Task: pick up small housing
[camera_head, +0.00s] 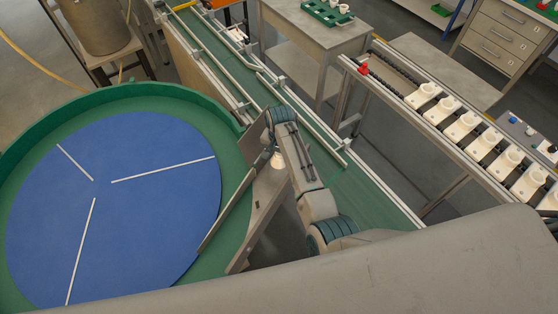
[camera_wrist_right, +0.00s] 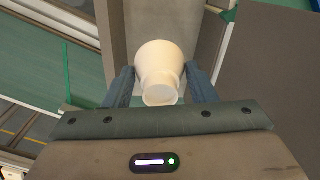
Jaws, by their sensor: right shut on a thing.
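A small white, cup-shaped housing (camera_wrist_right: 160,68) sits between the two dark fingers of my right gripper (camera_wrist_right: 161,84) in the right wrist view. Both fingers touch its sides, so the gripper is shut on it. In the head view, my right gripper (camera_head: 277,150) is beside the green conveyor and the turntable edge. A small pale part of the housing (camera_head: 277,161) shows just below it; the rest is hidden by the arm. A grey surface lies behind the housing in the wrist view; I cannot tell whether they touch. My left gripper is not seen.
A round blue turntable (camera_head: 120,170) with white divider lines and a green rim (camera_head: 140,92) is empty at the left. A green conveyor (camera_head: 215,48) with metal rails runs diagonally. A rack (camera_head: 400,85) at the right holds several white fixtures. A grey table (camera_head: 310,25) stands behind.

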